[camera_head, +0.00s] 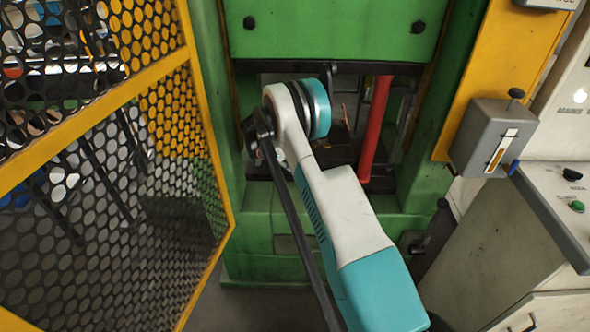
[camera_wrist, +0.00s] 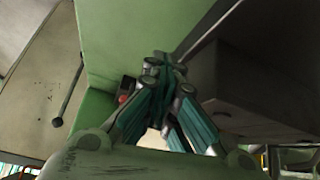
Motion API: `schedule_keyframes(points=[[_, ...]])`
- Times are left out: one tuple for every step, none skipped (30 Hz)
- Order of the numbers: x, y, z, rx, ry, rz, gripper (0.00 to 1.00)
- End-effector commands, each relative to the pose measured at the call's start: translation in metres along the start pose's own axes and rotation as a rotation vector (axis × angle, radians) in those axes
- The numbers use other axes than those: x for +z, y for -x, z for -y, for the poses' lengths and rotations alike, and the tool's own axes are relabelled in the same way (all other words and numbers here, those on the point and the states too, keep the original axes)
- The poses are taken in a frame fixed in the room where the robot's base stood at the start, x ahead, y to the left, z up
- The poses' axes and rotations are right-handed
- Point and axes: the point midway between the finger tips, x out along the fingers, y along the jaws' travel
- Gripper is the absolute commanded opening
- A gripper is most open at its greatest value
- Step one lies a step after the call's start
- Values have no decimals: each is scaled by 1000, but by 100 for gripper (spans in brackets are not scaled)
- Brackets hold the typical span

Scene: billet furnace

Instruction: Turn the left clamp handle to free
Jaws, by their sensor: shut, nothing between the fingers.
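My gripper (camera_wrist: 165,72) shows in the wrist view with its teal fingers drawn together and nothing between them. The fingertips are close to a dark edge where a green surface (camera_wrist: 120,40) meets a dark block (camera_wrist: 260,100). In the head view my arm reaches into the green press frame (camera_head: 258,215) and hides the gripper. A thin dark rod with a round end (camera_wrist: 68,95) lies at the left of the wrist view, apart from the fingers. I cannot tell whether it is the left clamp handle; no handle is clearly identifiable.
A yellow-framed mesh guard (camera_head: 140,200) stands close to my arm's left. A red post (camera_head: 375,130) stands inside the press opening. A grey switch box (camera_head: 490,135) and a control cabinet (camera_head: 540,240) are on the right. A small red and dark part (camera_wrist: 123,92) is left of the fingers.

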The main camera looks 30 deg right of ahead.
Motion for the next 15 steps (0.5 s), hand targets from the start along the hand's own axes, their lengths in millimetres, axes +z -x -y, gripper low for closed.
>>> schedule_keyframes(points=[[-1,-1,0,1,-1,-2,0],[-1,-1,0,1,-1,-2,0],[-1,-1,0,1,-1,-2,0],[-1,-1,0,1,-1,-2,0],[-1,-1,0,1,-1,-2,0],[-1,-1,0,1,-1,-2,0],[-1,-1,0,1,-1,-2,0],[-1,-1,0,1,-1,-2,0],[-1,-1,0,1,-1,-2,0],[-1,-1,0,1,-1,-2,0],[-1,0,0,1,-1,-2,0],[-2,0,0,1,-1,-2,0],[-3,2,0,1,-1,-2,0],[-4,4,0,1,-1,-2,0],[-6,7,-1,1,-1,-2,0]])
